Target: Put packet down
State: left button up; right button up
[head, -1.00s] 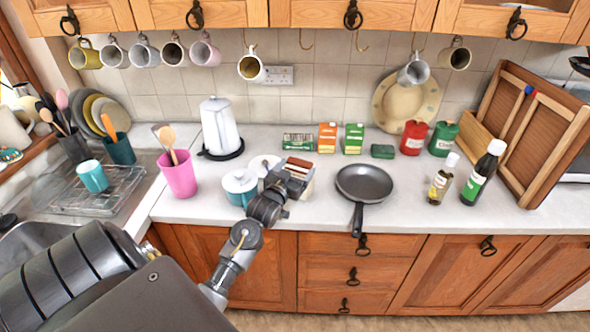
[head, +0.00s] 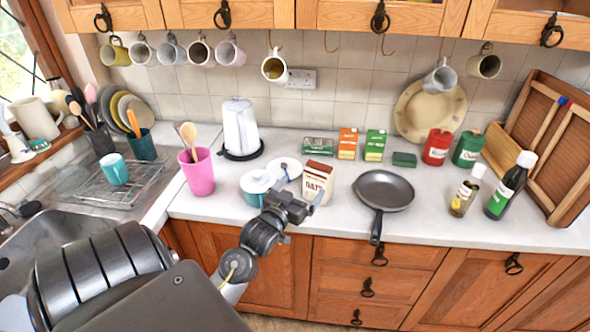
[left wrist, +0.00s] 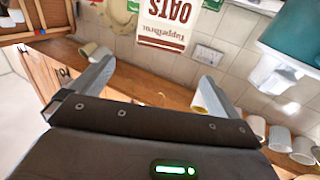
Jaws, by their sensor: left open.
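The packet, a brown and white oats box (head: 317,182), stands upright on the white worktop, just right of the teal pot. In the left wrist view the packet (left wrist: 168,24) appears upside down, beyond the fingertips and cut by the top edge. My left gripper (head: 303,206) is at the worktop's front edge, in front of the packet. Its fingers are spread and hold nothing; the gap between them (left wrist: 157,75) is empty. The lower left of the packet is partly hidden by the gripper in the head view. My right gripper is not in view.
The teal pot (head: 254,192) and a white lid (head: 287,168) are left of the packet. A frying pan (head: 384,190) is at its right. Cartons (head: 347,144) stand behind, and a pink utensil pot (head: 199,176) is further left. Mugs (head: 275,67) hang above.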

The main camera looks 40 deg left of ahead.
pick_arm(q)
jog(key=shift+v, duration=1.45)
jog(key=s+d+f+m+g+h, duration=0.2)
jog(key=s+d+f+g+h, duration=0.1)
jog(key=s+d+f+g, duration=0.65)
jog(key=s+d+f+m+g+h, duration=0.1)
jog(key=s+d+f+m+g, duration=0.1)
jog(key=s+d+f, duration=0.4)
jog(key=s+d+f+m+g+h, duration=0.1)
jog(key=s+d+f+g, duration=0.2)
jog(key=s, duration=0.5)
notch_tip(320, 180, down, 29)
jog(key=s+b, duration=0.2)
jog(key=s+a+f+g, duration=0.2)
jog(key=s+f, duration=1.2)
jog(key=s, duration=0.1)
jog(key=shift+s+a+f+b, duration=0.25)
jog(key=shift+a+f+b, duration=0.05)
jog(key=shift+a+f, duration=0.1)
